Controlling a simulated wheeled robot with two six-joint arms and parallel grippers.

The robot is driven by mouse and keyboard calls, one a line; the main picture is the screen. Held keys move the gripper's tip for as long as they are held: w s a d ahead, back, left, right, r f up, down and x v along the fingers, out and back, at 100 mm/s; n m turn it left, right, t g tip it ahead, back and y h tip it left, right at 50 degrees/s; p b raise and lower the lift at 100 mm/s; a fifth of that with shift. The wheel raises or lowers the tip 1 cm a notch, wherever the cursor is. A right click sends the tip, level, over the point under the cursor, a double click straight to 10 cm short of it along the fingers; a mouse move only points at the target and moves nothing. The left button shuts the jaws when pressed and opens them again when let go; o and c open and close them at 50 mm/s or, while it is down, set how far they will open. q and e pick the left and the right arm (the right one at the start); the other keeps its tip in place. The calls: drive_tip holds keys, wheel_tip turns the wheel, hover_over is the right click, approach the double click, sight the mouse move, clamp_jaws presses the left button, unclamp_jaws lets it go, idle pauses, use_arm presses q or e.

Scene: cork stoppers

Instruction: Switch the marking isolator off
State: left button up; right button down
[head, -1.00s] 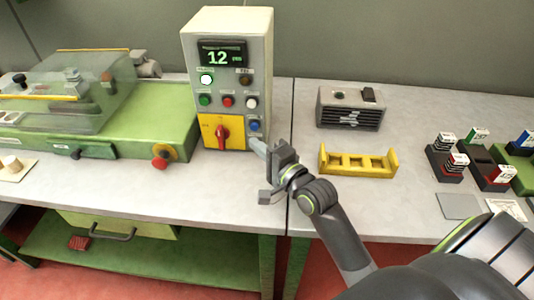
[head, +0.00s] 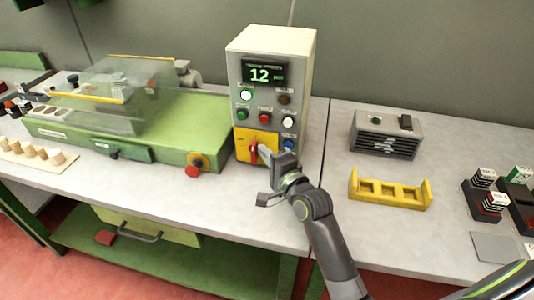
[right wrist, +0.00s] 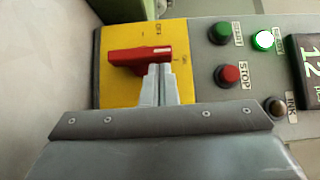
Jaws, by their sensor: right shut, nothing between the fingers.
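The marking isolator is a red rotary handle (head: 254,153) on a yellow plate (head: 243,139), low on the front of a pale control box (head: 271,44). In the right wrist view the red handle (right wrist: 135,56) has its white-marked end toward the ON label; the OFF label is off to one side. My right gripper (head: 264,151) is shut and empty, just right of the handle. In the right wrist view its fingertips (right wrist: 159,69) are at the handle's side near the marked end; I cannot tell if they touch. My left gripper is not in view.
Green, red, white and blue buttons sit close by on the box, including the red STOP button (right wrist: 227,75). A green machine (head: 180,125) with a clear cover stands left. A yellow rack (head: 390,190) and a grey unit (head: 385,135) stand right.

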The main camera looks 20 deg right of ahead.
drive_tip(key=shift+r+n+g+p, duration=0.25)
drive_tip(key=shift+n+g+p, duration=0.05)
drive_tip(key=shift+p, duration=0.45)
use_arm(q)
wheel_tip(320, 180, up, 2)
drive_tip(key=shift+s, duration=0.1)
